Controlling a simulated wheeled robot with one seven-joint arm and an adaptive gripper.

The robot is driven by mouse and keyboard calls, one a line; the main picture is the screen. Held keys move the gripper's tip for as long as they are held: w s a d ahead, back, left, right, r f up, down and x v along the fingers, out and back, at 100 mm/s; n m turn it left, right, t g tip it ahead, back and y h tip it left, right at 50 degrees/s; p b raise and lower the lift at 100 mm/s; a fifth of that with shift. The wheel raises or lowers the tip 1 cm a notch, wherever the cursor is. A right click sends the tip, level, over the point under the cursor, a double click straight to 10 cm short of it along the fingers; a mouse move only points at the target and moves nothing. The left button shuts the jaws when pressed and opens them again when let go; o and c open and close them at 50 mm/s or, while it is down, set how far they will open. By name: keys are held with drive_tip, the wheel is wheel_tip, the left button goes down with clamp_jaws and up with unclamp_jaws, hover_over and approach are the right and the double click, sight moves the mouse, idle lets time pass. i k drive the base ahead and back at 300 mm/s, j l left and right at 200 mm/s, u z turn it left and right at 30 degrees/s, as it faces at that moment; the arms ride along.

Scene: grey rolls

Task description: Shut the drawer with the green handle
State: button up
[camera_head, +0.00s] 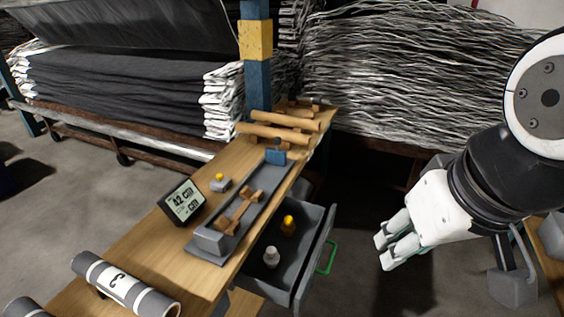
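The grey drawer (311,253) stands pulled out from under the wooden bench, on the side facing my arm. Its green handle (332,256) is on the outer face of its front panel. An orange-yellow object (288,226) and a white object (271,257) stand inside it. My gripper (384,252) is to the right of the handle in the picture, apart from it, with nothing visible between its fingers. The fingers show close together, but this angle does not show whether they are open or shut.
The wooden bench (150,245) carries a grey tray (212,241) with wooden pieces, a digital display (183,201), a small yellow-topped item (220,182) and wooden rolls (277,133). A striped roll (125,284) lies at its near end. Bare floor shows between drawer and gripper.

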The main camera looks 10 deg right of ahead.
sight(280, 284)
drive_tip(key=i+l+u, duration=0.3)
drive_tip(key=l, duration=0.3)
drive_tip(key=i+l+u, duration=0.15)
drive_tip(key=k+j+u, duration=0.1)
drive_tip(key=u, duration=0.15)
drive_tip(key=k+j, duration=0.05)
drive_tip(key=k, duration=0.05)
